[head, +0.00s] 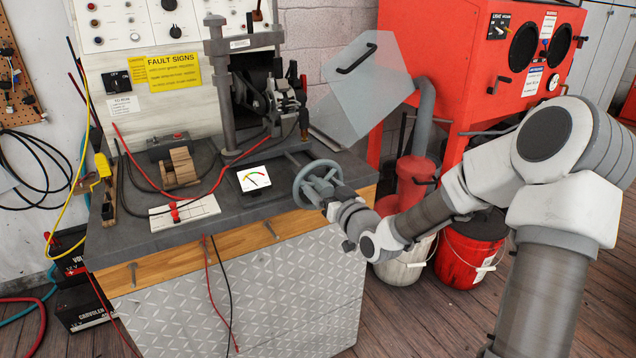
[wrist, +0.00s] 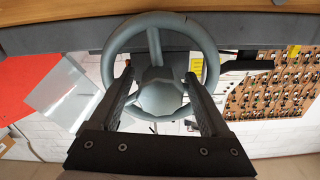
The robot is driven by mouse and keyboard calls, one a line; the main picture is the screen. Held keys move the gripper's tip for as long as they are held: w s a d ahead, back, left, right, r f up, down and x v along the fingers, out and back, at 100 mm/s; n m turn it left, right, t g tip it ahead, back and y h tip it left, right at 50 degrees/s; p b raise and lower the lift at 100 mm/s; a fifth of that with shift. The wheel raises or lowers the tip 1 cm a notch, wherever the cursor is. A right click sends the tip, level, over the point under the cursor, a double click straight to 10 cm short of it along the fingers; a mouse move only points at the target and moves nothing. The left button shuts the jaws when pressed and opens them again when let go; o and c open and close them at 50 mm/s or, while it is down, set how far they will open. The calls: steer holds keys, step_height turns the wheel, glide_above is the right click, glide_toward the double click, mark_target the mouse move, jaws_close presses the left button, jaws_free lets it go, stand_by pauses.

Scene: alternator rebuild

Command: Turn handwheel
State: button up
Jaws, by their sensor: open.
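The handwheel (head: 318,184) is a grey spoked wheel at the front right edge of the test bench (head: 210,245). In the wrist view the handwheel (wrist: 160,65) fills the upper middle, with its round hub and spokes in view. My gripper (head: 331,199) is at the wheel in the head view, where the arm's end hides part of the rim. In the wrist view my gripper (wrist: 158,85) is open. Its two dark fingers stand on either side of the hub, within the outline of the rim. I cannot tell whether they touch the wheel.
A small gauge (head: 254,179) and red and black leads lie on the bench left of the wheel. A clear hinged shield (head: 365,90) stands behind it. A red cabinet (head: 450,60), a white bucket (head: 407,262) and a red bucket (head: 468,255) stand to the right.

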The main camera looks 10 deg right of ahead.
steer(key=shift+c, duration=0.3)
jaws_close()
stand_by(0.3)
steer(key=m+p, duration=0.2)
steer(key=m, duration=0.1)
steer(key=shift+d+r+m, duration=0.1)
steer(key=shift+m, duration=0.2)
steer(key=shift+m+p, duration=0.9)
steer(key=shift+m, duration=0.9)
steer(key=shift+o, duration=0.3)
jaws_free()
steer(key=shift+f, duration=0.2)
